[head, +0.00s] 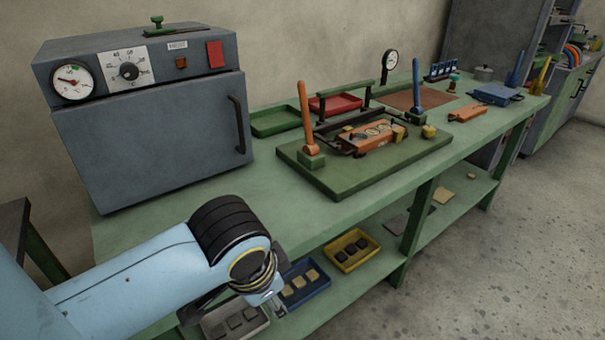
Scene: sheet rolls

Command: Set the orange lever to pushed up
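The orange lever (306,118) stands nearly upright on a green block at the left front of a dark green board (352,186) on the workbench. Its top leans slightly to the left. My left gripper (277,306) is in front of the bench, low and to the left of the lever, well apart from it. It points down and its fingers are small and partly hidden, so I cannot tell whether they are open. My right gripper is out of view.
A grey oven (150,130) stands at the bench's left. A blue lever (416,92) and an orange clamped fixture (366,135) share the board. Trays, including a yellow one (351,262), lie on the lower shelf. The green bench top (235,195) before the oven is clear.

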